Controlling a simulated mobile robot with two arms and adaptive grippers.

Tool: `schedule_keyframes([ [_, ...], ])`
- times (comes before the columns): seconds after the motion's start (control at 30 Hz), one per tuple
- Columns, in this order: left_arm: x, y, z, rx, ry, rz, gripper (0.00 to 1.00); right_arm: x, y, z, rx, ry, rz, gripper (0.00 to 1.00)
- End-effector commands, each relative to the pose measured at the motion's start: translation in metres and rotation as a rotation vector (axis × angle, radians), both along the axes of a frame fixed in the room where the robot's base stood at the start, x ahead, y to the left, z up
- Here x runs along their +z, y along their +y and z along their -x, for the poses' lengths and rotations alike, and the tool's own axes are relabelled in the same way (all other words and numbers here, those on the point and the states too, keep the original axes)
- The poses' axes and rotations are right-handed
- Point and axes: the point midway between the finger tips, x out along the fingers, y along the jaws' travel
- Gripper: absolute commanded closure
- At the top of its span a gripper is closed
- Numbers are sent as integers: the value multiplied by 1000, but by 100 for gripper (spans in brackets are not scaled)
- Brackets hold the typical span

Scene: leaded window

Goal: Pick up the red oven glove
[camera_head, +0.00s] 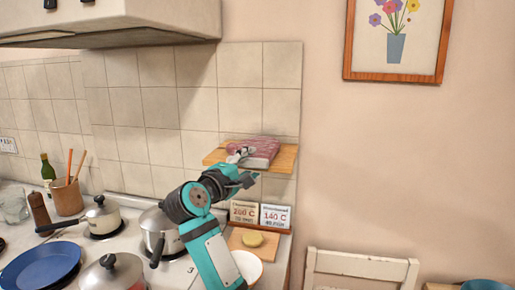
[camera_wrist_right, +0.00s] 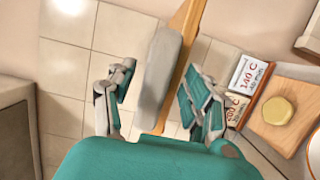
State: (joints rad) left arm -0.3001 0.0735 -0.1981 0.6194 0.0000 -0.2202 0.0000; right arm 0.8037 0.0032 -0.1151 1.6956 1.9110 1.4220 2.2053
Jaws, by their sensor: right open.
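The red oven glove (camera_head: 264,149) lies as a flat, dull pinkish-red shape on a small wooden wall shelf (camera_head: 284,160). In the right wrist view, a greyish, thick slab (camera_wrist_right: 158,75) next to the shelf's wooden edge (camera_wrist_right: 187,35) appears to be the glove seen edge-on. My right gripper (camera_head: 241,168) is at the shelf's front left, close to the glove and hiding part of it. In the right wrist view its open fingers (camera_wrist_right: 158,100) stand on either side of the slab, with gaps visible. My left gripper is not in view.
Below the shelf stand two temperature cards (camera_head: 275,216) and a board (camera_head: 238,239) with a yellow round item (camera_head: 252,239). Pots (camera_head: 160,235) and a blue pan (camera_head: 42,266) cover the stove at left. A chair (camera_head: 360,268) stands at right.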

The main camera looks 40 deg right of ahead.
Motion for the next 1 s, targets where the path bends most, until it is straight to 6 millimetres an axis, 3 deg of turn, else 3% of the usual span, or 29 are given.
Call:
schedule_keyframes([
  [0.03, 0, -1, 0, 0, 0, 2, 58, 0, 1, 0, 1, -1, 0, 49],
  [0.43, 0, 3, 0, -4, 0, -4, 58, 0, 0, 0, 1, -1, 0, 100],
  [1.0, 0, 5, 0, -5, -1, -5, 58, 5, 1, 1, 1, -2, 0, 100],
])
